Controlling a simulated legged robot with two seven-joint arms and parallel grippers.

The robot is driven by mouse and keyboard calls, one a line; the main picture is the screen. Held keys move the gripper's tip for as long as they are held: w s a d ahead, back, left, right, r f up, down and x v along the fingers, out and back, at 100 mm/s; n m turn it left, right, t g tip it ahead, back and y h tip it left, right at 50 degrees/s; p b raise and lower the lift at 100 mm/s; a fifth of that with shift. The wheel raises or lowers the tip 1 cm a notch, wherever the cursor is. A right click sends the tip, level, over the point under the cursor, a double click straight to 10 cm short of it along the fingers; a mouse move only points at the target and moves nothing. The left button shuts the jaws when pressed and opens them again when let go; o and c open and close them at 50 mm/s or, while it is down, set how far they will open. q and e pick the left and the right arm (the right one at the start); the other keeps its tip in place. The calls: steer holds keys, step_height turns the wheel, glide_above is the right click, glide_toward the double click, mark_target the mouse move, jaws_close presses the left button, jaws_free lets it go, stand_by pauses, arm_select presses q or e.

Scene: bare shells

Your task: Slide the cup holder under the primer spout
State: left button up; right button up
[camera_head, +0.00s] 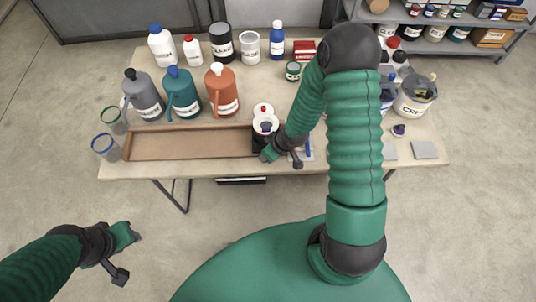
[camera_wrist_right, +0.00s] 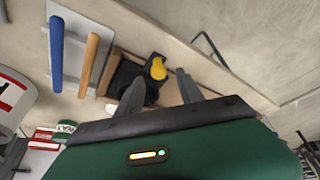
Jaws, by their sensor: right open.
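The cup holder (camera_head: 259,146) is a small black block at the right end of a long brown tray (camera_head: 185,146), with a white cup at it. Three jugs with spouts stand behind the tray: grey (camera_head: 143,96), teal (camera_head: 182,95) and orange (camera_head: 221,92). Their labels are too small to read, so I cannot tell which is primer. My right gripper (camera_head: 281,155) is at the holder's right side. In the right wrist view its open fingers (camera_wrist_right: 160,76) point at the black holder (camera_wrist_right: 128,74), which has a yellow part. My left gripper (camera_head: 130,240) hangs off the table.
Two clear cups (camera_head: 106,147) stand at the tray's left end. White bottles (camera_head: 162,45), a black can (camera_head: 221,42) and a blue bottle (camera_head: 277,40) line the back. A blue and an orange stick (camera_wrist_right: 90,62) lie right of the holder in the head view. The tray's middle is clear.

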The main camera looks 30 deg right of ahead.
steer(key=shift+w+a+f, duration=0.3)
steer(key=shift+a+f, duration=0.05)
steer(key=shift+f, duration=0.2)
steer(key=shift+w+a+f, duration=0.3)
steer(key=shift+a+f, duration=0.05)
steer(key=shift+f, duration=0.2)
steer(key=shift+w+f, duration=0.15)
steer(key=shift+f, duration=0.1)
steer(key=shift+d+f, duration=0.1)
steer(key=shift+d, duration=0.35)
steer(key=shift+d+f, duration=0.15)
steer(key=shift+d, duration=0.55)
steer(key=shift+c, duration=0.4)
steer(key=shift+d, duration=0.15)
steer(key=shift+c, duration=1.1)
steer(key=shift+a, duration=0.5)
steer(key=c, duration=0.5)
steer(key=shift+w+a+r, duration=0.1)
steer(key=shift+a+r, duration=0.1)
steer(key=shift+a, duration=0.2)
jaws_close()
steer(key=shift+d, duration=0.5)
arm_select(q)
steer(key=shift+w+f, duration=0.1)
steer(key=shift+w, duration=0.05)
